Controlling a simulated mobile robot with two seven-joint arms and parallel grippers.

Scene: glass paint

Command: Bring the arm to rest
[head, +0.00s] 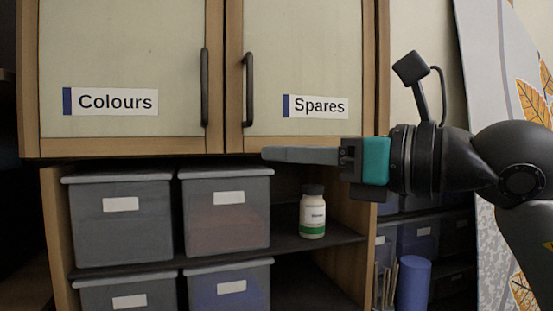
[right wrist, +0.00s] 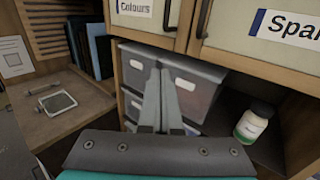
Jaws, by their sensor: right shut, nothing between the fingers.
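My right gripper (head: 266,154) comes in from the right in the head view, level, with its fingers together and nothing held. It is just below the bottom edge of the two shut cabinet doors, in front of the shelf. In the right wrist view its fingers (right wrist: 158,75) point at the grey bins and look closed. My left gripper is not in view.
The doors labelled Colours (head: 120,60) and Spares (head: 310,60) have dark vertical handles. Grey lidded bins (head: 120,235) and a white bottle (head: 312,215) stand on the shelf below. A desk (right wrist: 80,120) with a small framed plate (right wrist: 57,103) lies to the left.

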